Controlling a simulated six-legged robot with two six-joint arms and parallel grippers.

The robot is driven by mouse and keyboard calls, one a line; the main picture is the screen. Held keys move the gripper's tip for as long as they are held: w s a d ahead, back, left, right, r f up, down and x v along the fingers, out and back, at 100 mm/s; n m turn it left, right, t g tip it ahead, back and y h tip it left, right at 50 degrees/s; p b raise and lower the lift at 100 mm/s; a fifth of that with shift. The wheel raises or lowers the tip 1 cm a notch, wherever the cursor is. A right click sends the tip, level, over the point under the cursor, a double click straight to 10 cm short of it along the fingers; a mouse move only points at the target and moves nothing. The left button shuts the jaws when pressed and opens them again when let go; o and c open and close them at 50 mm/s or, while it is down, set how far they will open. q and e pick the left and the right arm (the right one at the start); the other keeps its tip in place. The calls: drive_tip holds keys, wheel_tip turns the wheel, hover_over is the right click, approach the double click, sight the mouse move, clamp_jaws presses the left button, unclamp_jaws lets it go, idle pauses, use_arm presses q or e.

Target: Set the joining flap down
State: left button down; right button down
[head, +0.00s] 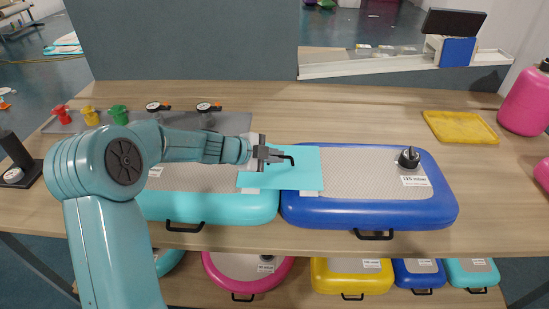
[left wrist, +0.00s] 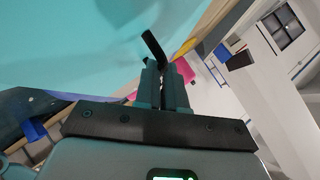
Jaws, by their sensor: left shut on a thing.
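The joining flap (head: 300,178) is a flat turquoise sheet with whitish strips along its front edge. It lies over the join between the turquoise track (head: 215,207) and the blue track (head: 375,212); I cannot tell whether it touches them. My left gripper (head: 272,156) is shut at the flap's back part, on a small black piece that looks like its handle. In the left wrist view the flap (left wrist: 70,45) fills the upper left, and the black piece sticks out between the fingers of my left gripper (left wrist: 165,80). My right gripper is not in view.
A black valve (head: 409,158) stands on the blue track beside a pressure label. A yellow tray (head: 460,126) lies at the back right, near a pink cylinder (head: 526,102). Red, yellow and green caps and gauges stand on a grey mat (head: 232,123) at the left. More tracks lie below.

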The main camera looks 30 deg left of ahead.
use_arm(q)
drive_tip(key=shift+f, duration=0.45)
drive_tip(key=c, duration=1.2)
unclamp_jaws()
drive_tip(key=shift+r, duration=0.1)
drive_tip(key=v, duration=0.6)
drive_tip(key=p+v, duration=0.1)
drive_tip(key=v, duration=0.5)
drive_tip(key=shift+d+r, duration=0.15)
drive_tip(key=shift+r, duration=0.25)
drive_tip(key=shift+s, duration=0.15)
